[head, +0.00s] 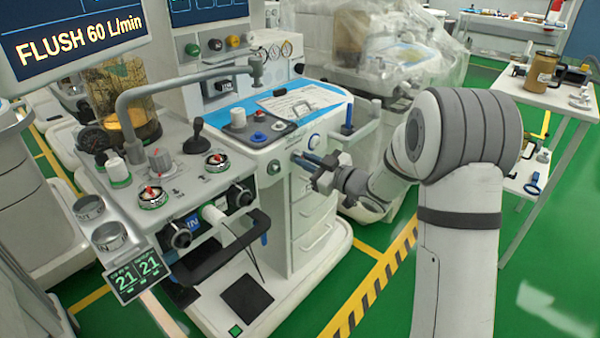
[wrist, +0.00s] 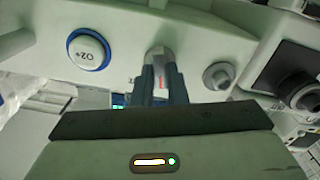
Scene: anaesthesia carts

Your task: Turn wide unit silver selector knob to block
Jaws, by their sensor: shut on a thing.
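The wide unit (head: 300,185) is the white cart in the middle of the head view, with drawers below. In the wrist view, my gripper (wrist: 160,88) has its two blue-grey fingers closed on a silver knob (wrist: 159,56) on the pale front panel. A small red mark shows between the fingers. Most of the knob is hidden by the fingers, so its setting and labels cannot be read. In the head view, my gripper (head: 304,159) reaches the panel from the right and hides the knob.
A blue-ringed O2+ button (wrist: 88,49) sits left of the held knob in the wrist view, and another silver knob (wrist: 218,75) to its right. A black-handled front rail (head: 220,250) juts out at left. Green floor is clear at lower right.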

